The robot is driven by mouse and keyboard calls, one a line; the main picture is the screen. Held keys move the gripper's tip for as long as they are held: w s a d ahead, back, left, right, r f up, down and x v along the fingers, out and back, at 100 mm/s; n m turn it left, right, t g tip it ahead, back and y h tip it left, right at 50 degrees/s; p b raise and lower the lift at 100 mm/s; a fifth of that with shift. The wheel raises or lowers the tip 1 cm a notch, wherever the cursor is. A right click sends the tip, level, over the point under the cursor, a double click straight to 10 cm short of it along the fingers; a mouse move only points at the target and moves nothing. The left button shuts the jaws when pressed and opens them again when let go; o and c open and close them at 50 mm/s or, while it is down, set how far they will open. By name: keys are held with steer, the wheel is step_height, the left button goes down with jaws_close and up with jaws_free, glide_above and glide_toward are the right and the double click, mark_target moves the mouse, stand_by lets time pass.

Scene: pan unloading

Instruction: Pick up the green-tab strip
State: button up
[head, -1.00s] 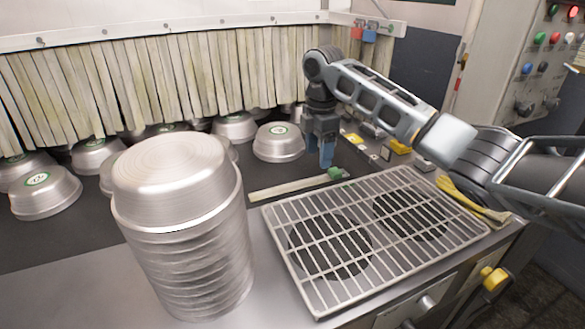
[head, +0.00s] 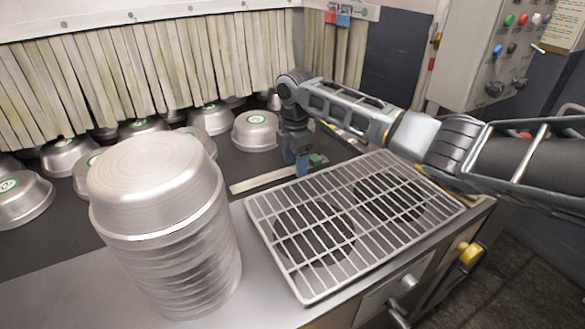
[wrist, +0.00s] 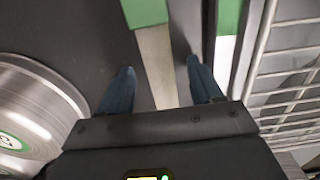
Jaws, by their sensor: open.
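The strip (head: 255,182) is long, pale and thin, and lies flat on the dark surface behind the wire rack. Its green tab (head: 317,159) is at its right end. In the wrist view the pale strip (wrist: 157,75) runs up between my fingers, with the green tab (wrist: 145,12) at the top edge. My gripper (head: 296,163) is low over the strip, just left of the tab. Its blue fingers, also in the wrist view (wrist: 160,68), are apart, one on each side of the strip, with nothing held. Whether they touch the surface I cannot tell.
A tall stack of metal pans (head: 165,225) stands at the left front. The wire rack (head: 340,215) lies close in front of the strip. Several upturned pans, one nearest the gripper (head: 255,133), sit behind, before a slatted curtain (head: 150,75).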

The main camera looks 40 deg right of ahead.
steer(key=c, duration=1.2)
steer(key=shift+o, duration=0.2)
steer(key=shift+r, duration=0.1)
steer(key=shift+r, duration=0.4)
steer(key=r, duration=0.1)
steer(key=r+b, duration=0.1)
steer(key=d+r, duration=0.1)
steer(key=shift+s+r, duration=0.3)
steer(key=s+d+r+b, duration=0.2)
steer(key=s+d+r, duration=0.3)
steer(key=d, duration=0.3)
steer(key=shift+s+d+r, duration=0.4)
steer(key=shift+r, duration=0.35)
